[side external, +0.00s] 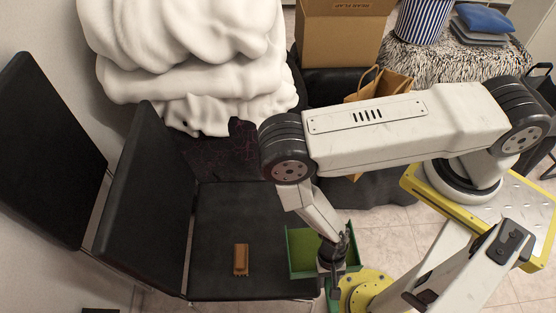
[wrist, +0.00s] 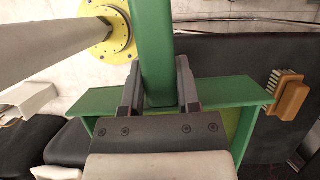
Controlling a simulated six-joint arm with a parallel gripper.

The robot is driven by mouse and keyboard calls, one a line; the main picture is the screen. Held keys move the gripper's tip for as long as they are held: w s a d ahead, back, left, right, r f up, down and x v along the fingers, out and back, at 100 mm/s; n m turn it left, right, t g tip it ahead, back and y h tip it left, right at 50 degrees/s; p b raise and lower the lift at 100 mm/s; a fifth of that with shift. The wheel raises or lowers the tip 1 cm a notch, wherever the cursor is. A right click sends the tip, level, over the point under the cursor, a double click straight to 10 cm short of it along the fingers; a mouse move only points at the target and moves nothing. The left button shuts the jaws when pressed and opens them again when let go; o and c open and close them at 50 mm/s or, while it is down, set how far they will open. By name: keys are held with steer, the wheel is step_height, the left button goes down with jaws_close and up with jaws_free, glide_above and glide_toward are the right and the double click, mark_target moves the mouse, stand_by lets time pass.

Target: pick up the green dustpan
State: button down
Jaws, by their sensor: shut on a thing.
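The green dustpan (side external: 303,240) is at the right front edge of the black chair seat in the side external view, partly hidden by my arm. Its open tray faces up. In the wrist view its green handle (wrist: 153,40) runs up between my fingers, and its tray wall (wrist: 235,92) spreads to both sides below. My gripper (wrist: 158,88) is shut on the handle, with one dark finger on each side. It also shows at the dustpan in the side external view (side external: 331,265). I cannot tell whether the dustpan touches the seat.
A brown brush (side external: 241,260) lies on the black chair seat (side external: 235,215), left of the dustpan; its bristles show in the wrist view (wrist: 287,95). Another black chair (side external: 50,150) stands at left. White bedding (side external: 190,60), a cardboard box (side external: 340,30) and a paper bag (side external: 378,85) are behind.

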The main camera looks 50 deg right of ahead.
steer(key=shift+s+d+r, duration=0.35)
steer(key=shift+s+d, duration=0.2)
steer(key=shift+s+d+r, duration=0.35)
steer(key=shift+s+d, duration=0.2)
steer(key=shift+a, duration=0.1)
